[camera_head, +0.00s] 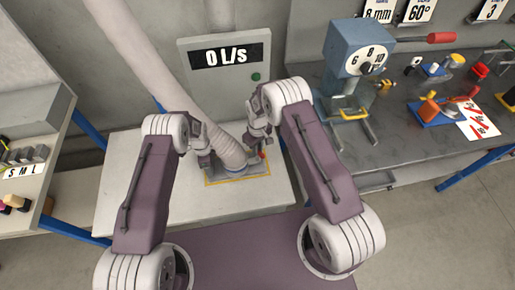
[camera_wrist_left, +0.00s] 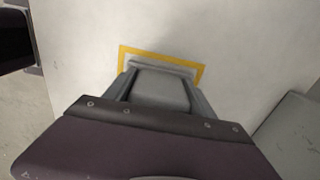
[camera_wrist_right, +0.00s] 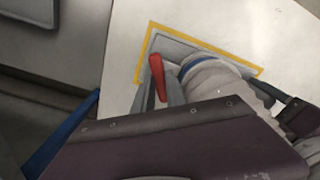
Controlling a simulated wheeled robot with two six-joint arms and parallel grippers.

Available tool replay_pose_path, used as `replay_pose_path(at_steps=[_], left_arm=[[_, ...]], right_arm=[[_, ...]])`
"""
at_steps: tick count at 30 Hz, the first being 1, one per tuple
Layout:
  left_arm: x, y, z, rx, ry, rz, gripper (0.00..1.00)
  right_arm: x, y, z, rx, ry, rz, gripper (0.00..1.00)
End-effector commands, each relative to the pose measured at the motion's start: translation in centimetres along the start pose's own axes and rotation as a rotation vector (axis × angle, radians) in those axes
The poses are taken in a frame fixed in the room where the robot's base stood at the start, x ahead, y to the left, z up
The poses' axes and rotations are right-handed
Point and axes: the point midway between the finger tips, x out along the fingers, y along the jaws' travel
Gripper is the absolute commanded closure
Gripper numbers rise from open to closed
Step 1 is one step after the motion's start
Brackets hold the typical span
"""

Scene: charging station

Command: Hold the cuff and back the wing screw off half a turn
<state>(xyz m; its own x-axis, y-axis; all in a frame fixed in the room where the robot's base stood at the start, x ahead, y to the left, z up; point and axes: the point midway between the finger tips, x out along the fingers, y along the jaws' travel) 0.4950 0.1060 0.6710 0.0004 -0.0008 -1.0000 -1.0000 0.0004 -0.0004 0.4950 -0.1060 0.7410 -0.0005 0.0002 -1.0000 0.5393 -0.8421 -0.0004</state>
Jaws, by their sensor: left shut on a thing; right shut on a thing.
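The cuff (camera_head: 236,166) is the grey end of the ribbed hose, standing on a flat plate inside a yellow outline. In the right wrist view it shows with a blue ring (camera_wrist_right: 205,66) at its foot. My left gripper (camera_head: 207,152) is at the cuff's left side; in the left wrist view its fingers (camera_wrist_left: 160,88) are shut on a smooth grey part, which I take as the cuff. The red wing screw (camera_wrist_right: 157,76) stands at the cuff's side; its red also shows in the head view (camera_head: 262,155). My right gripper (camera_head: 260,140) is shut on it, its fingers partly hiding it.
The hose (camera_head: 150,60) rises to the upper left. A panel (camera_head: 226,85) behind reads "0 L/s" and has a green button. The right bench (camera_head: 400,145) holds a blue dial device (camera_head: 352,50) and several small tools. A shelf (camera_head: 35,125) stands at left. The white table's front is clear.

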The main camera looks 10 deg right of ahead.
Motion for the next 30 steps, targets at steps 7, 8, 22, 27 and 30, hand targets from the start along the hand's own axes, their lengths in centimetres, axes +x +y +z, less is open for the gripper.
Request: replay_pose_path(at_steps=[7, 8, 22, 27, 30], left_arm=[[-0.01, -0.01, 0.0, 0.0, 0.0, 0.0, 0.91], [-0.01, -0.01, 0.0, 0.0, 0.0, 0.0, 0.91], [-0.01, -0.01, -0.01, 0.0, 0.0, 0.0, 0.91], [-0.02, -0.01, -0.01, 0.0, 0.0, 0.0, 0.91], [-0.02, -0.01, -0.01, 0.0, 0.0, 0.0, 0.91]], right_arm=[[-0.03, -0.01, -0.02, -0.135, 0.0, 0.0, 1.0], [-0.03, 0.0, -0.02, -0.146, 0.0, 0.0, 1.0], [-0.03, 0.0, -0.02, -0.218, 0.0, 0.0, 1.0], [-0.03, 0.0, -0.02, -0.217, 0.0, 0.0, 1.0], [-0.03, -0.01, -0.02, -0.216, 0.0, 0.0, 0.81]])
